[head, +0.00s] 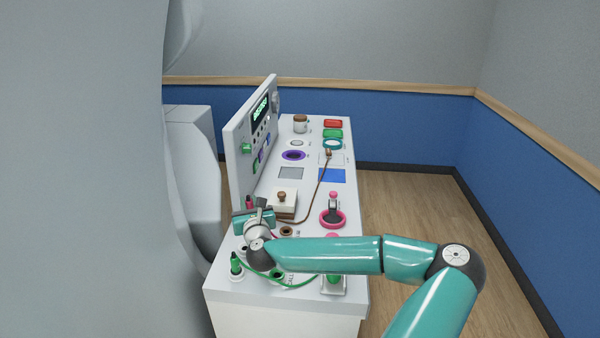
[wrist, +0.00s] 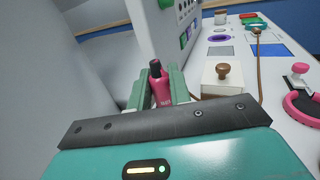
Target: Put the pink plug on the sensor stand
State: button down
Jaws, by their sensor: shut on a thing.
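The pink plug (wrist: 161,91), with a dark tip, stands upright between the fingers of my gripper (wrist: 163,88) in the wrist view. In the head view my gripper (head: 254,217) is over the left edge of the white bench, near the panel's foot. A bit of the pink plug (head: 249,202) shows beyond it. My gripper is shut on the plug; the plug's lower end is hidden. I cannot tell which fixture is the sensor stand. A green plug (head: 236,263) stands upright at the bench's near left corner.
The white bench (head: 312,157) carries an upright panel (head: 249,130) on its left. A white box with a brown knob (head: 283,201), a pink ring (head: 332,219) and a brown cable (head: 319,198) lie near my gripper. A green cable (head: 290,286) runs under my arm. The large grey machine stands left.

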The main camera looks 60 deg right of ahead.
jog(key=f, duration=0.2)
jog(key=s+f, duration=0.1)
jog(key=f, duration=0.2)
jog(key=shift+d+f, duration=0.15)
jog(key=shift+d, duration=0.05)
jog(key=shift+s+f, duration=0.15)
jog(key=shift+f, duration=2.05)
jog(key=shift+f, duration=0.2)
jog(key=c, duration=1.3)
grip_release()
jog(key=shift+r, duration=0.1)
jog(key=shift+r, duration=0.1)
jog(key=v, duration=1.1)
jog(key=shift+s+a, duration=0.3)
